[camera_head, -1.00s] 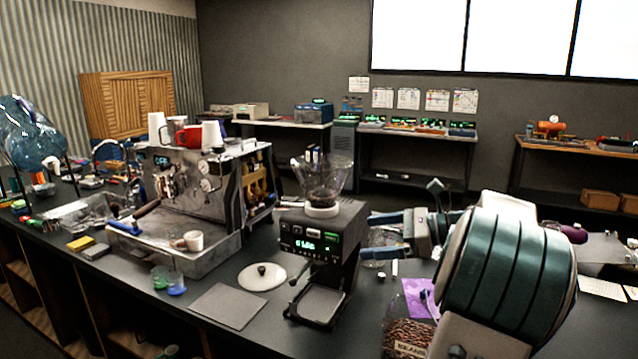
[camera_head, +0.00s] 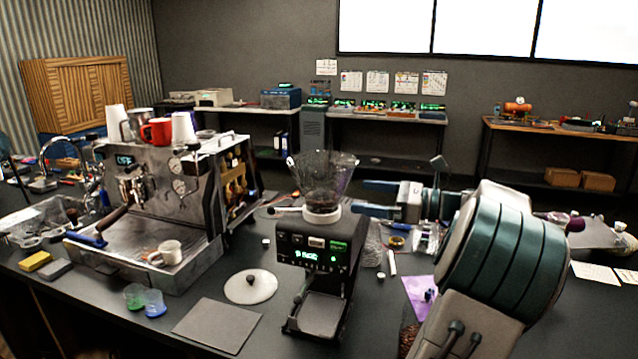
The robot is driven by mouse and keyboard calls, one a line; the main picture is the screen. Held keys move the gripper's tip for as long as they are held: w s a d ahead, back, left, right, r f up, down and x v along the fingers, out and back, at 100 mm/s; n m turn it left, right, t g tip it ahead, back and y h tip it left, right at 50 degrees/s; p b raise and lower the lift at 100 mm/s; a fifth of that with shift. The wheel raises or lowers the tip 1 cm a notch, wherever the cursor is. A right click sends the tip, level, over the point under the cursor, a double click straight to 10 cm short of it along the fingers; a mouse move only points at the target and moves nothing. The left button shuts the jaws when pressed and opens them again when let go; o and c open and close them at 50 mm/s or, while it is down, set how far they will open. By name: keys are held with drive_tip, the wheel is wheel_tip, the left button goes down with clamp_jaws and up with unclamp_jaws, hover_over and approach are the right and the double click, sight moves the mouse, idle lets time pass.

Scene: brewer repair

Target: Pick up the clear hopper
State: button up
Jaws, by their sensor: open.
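The clear hopper (camera_head: 323,176) is a see-through funnel that widens upward. It sits upright on the white collar on top of the black grinder (camera_head: 318,245), which has green lit digits on its front. My gripper (camera_head: 362,197) is just right of the hopper, with its two blue fingers pointing left toward it. The fingers are apart, one above the other in the picture, with nothing seen between them. Whether a fingertip touches the hopper or collar cannot be told from this view.
An espresso machine (camera_head: 164,200) with cups on top stands left of the grinder. A round white lid (camera_head: 250,287) and a grey mat (camera_head: 217,326) lie in front. A purple sheet (camera_head: 420,297) and small items lie under my arm. Benches line the back wall.

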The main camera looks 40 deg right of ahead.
sight(343, 193)
drive_tip(key=x, duration=0.3)
drive_tip(key=shift+p+x, duration=0.75)
drive_tip(key=shift+x, duration=2.35)
drive_tip(key=shift+s+a, duration=0.1)
drive_tip(key=shift+s, duration=0.05)
drive_tip(key=c, duration=0.9)
